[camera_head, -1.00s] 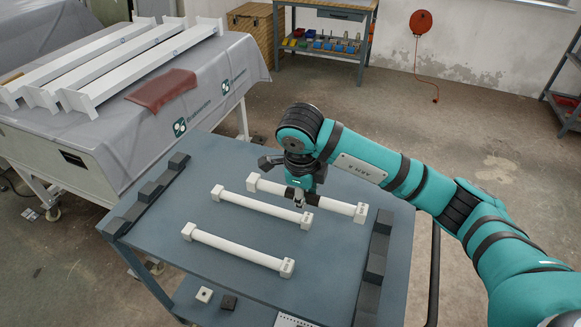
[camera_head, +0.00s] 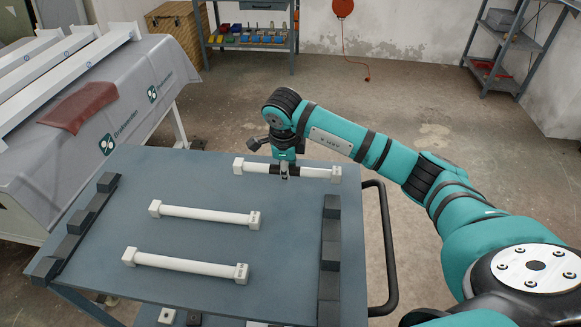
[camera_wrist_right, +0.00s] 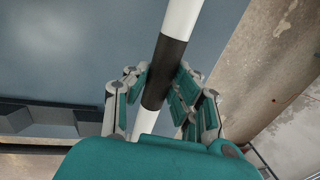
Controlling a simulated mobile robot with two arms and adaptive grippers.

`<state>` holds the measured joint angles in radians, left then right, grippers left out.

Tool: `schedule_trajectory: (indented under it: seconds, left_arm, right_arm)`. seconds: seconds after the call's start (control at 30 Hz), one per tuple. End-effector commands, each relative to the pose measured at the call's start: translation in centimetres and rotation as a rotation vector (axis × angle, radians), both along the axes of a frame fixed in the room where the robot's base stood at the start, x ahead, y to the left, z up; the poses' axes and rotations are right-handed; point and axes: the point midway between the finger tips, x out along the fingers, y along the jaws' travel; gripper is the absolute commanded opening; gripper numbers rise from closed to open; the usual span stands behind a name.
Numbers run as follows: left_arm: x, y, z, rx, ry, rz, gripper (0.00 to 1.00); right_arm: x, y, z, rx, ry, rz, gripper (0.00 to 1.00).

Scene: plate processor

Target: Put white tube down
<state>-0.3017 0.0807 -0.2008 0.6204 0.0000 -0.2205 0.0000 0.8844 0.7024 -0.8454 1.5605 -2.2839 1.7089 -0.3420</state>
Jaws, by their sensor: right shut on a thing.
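The white tube (camera_head: 318,172) has blocky white ends and lies crosswise over the far right part of the grey-blue cart top. My right gripper (camera_head: 285,172) is shut around its black middle band. In the right wrist view the white tube (camera_wrist_right: 182,18) runs between the fingers of my right gripper (camera_wrist_right: 160,90), which close on the black band. I cannot tell whether the tube touches the cart top or hangs just above it. Two similar white tubes, a middle one (camera_head: 205,214) and a near one (camera_head: 187,262), lie apart from it on the cart. My left gripper is out of view.
The cart top (camera_head: 200,180) has dark block rows along its left (camera_head: 85,220) and right (camera_head: 331,235) sides. A black handle (camera_head: 388,250) stands off its right edge. A covered table (camera_head: 120,85) with white beams is at left. The far left of the cart top is clear.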

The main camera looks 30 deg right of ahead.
Motion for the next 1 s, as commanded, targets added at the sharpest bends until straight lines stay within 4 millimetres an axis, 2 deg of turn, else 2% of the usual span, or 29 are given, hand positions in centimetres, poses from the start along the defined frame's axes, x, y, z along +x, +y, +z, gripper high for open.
schedule_trajectory:
  seconds: [0.1, 0.2, 0.37, 0.53, 0.9, 0.93, 1.0]
  left_arm:
    - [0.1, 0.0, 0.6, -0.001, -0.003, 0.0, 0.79]
    - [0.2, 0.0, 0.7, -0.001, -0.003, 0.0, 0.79]
    - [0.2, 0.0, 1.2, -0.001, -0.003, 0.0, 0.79]
    - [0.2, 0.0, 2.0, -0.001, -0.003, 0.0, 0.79]
    - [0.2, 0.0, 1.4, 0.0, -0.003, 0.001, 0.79]
    - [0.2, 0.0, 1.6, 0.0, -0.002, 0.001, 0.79]
    - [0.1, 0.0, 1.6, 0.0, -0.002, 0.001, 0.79]
  right_arm:
    - [0.7, -1.8, -0.1, 0.0, 0.001, -0.001, 0.0]
    - [1.0, -2.4, -0.2, 0.0, 0.0, 0.001, 0.0]
    - [1.0, -2.5, -1.3, 0.001, 0.004, 0.002, 0.0]
    - [1.0, -2.5, -3.5, 0.001, 0.003, 0.002, 0.0]
    - [1.1, -2.5, -4.3, -0.001, -0.001, 0.002, 0.0]
    - [1.1, -2.5, -4.1, 0.0, 0.0, 0.002, 0.26]
    - [1.1, -2.5, -4.1, 0.0, 0.0, 0.002, 0.32]
